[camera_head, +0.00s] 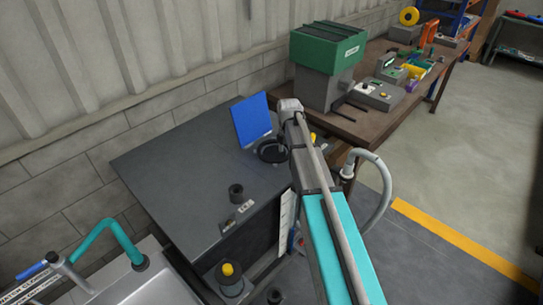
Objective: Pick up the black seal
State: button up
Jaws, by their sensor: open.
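A small, thick black ring with a hole in its top (236,193) stands on the dark grey bench top (180,180); it looks like the black seal. A wider black round piece (268,152) lies farther back, beside my arm; I cannot tell if it is a ring or a shallow dish. My arm reaches in from the lower right. My gripper (283,143) is at its far end, above the back right of the bench and right of and beyond the small ring. It is open, with its fingertips mostly hidden and nothing seen held.
A blue panel (252,120) stands upright behind the wider black piece. A green-topped grey machine (327,65) stands on a brown workbench (372,125). A sink (130,285) with a teal tap is lower left. The bench's left is clear.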

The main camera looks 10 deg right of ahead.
jog(key=shift+f+b, duration=0.9)
jog(key=shift+f, duration=0.3)
grip_shut()
